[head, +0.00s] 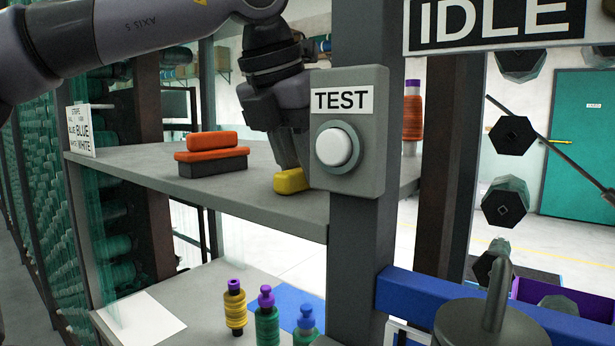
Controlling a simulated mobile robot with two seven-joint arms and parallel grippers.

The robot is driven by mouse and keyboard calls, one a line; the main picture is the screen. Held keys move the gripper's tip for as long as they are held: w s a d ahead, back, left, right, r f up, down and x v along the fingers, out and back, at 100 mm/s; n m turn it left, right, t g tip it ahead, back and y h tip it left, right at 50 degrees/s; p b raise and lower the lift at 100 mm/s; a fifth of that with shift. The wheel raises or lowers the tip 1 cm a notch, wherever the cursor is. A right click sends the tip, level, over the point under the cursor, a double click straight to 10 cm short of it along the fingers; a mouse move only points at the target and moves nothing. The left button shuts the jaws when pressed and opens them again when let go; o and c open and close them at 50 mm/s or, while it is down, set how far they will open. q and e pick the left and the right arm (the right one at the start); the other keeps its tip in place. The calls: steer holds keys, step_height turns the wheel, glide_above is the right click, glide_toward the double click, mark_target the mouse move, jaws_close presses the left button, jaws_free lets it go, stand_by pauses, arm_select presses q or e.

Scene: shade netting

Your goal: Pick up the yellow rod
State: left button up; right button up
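A short yellow piece (291,181), the only clear candidate for the yellow rod, is at the front of the grey upper shelf (130,160). Its right end is hidden behind the TEST button box, so I cannot tell its full length or shape. My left gripper (288,160) points down directly above it, its visible fingertip at or touching the yellow piece. The box and post hide the other finger, so whether it is open or shut does not show. My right gripper is not in view.
The grey post with the TEST button box (348,130) stands in front of my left gripper's right side. Orange and dark blocks (212,147) lie left on the shelf. Thread spools (236,308) stand on the lower shelf. A blue rail (440,300) crosses the lower right.

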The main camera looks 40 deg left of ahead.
arm_select(q)
jaws_close()
steer(key=shift+r, duration=0.2)
step_height(320, 180, up, 10)
steer(key=shift+f, duration=0.15)
stand_by(0.3)
stand_by(1.5)
